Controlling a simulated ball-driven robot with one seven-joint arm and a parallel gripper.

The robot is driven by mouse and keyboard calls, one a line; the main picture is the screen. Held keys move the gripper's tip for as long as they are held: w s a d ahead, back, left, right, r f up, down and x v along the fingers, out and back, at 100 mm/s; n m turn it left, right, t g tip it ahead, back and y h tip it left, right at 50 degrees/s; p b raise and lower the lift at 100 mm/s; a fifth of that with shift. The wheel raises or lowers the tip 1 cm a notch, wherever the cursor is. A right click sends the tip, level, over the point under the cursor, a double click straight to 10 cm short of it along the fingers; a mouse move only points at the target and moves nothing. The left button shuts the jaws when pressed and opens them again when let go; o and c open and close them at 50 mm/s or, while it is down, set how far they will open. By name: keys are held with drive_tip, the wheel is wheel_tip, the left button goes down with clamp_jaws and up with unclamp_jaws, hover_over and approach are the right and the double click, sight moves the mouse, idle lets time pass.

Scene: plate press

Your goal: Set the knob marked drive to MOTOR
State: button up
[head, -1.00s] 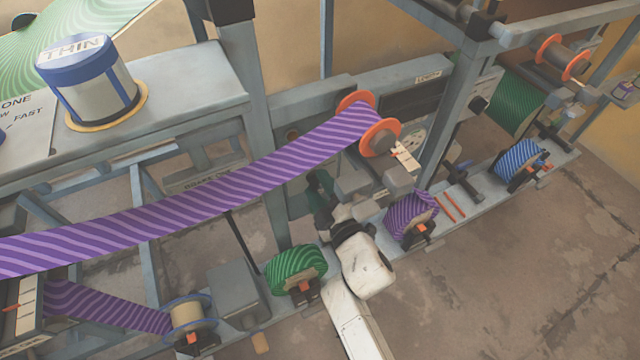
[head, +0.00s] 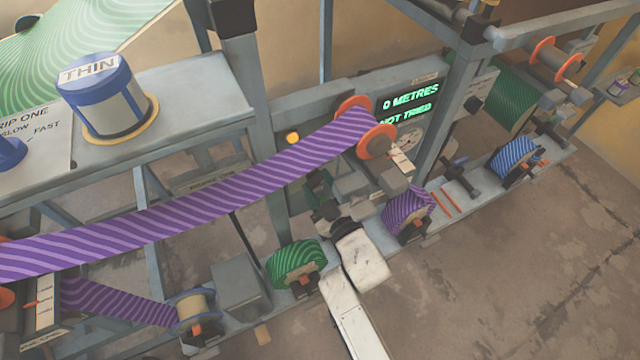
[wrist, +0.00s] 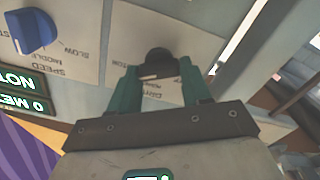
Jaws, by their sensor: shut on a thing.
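In the wrist view a black knob (wrist: 157,62) stands on a pale plate (wrist: 120,50) whose upside-down lettering appears to read DRIVE. My gripper (wrist: 160,82) is shut on this knob, with one green finger on each side. A pale line shows on the knob's near edge. Some position lettering beside the knob is partly hidden, so I cannot tell surely which position it points to. In the head view my gripper (head: 322,208) reaches the machine's front between the green roll and the purple roll; the knob itself is hidden there.
A blue knob (wrist: 35,32) marked SPEED sits beside the held knob. A lit display (head: 408,104) reads 0 METRES, NOT TRIED. An orange lamp (head: 293,137) glows. A purple striped web (head: 200,212) crosses above my arm. Green (head: 296,263) and purple (head: 407,212) rolls flank the arm.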

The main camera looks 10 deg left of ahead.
drive_tip(key=shift+f, duration=0.15)
drive_tip(key=o, duration=1.1)
drive_tip(key=shift+c, duration=0.2)
drive_tip(key=p+v, duration=0.4)
drive_tip(key=v, duration=0.7)
drive_tip(key=shift+w, duration=0.15)
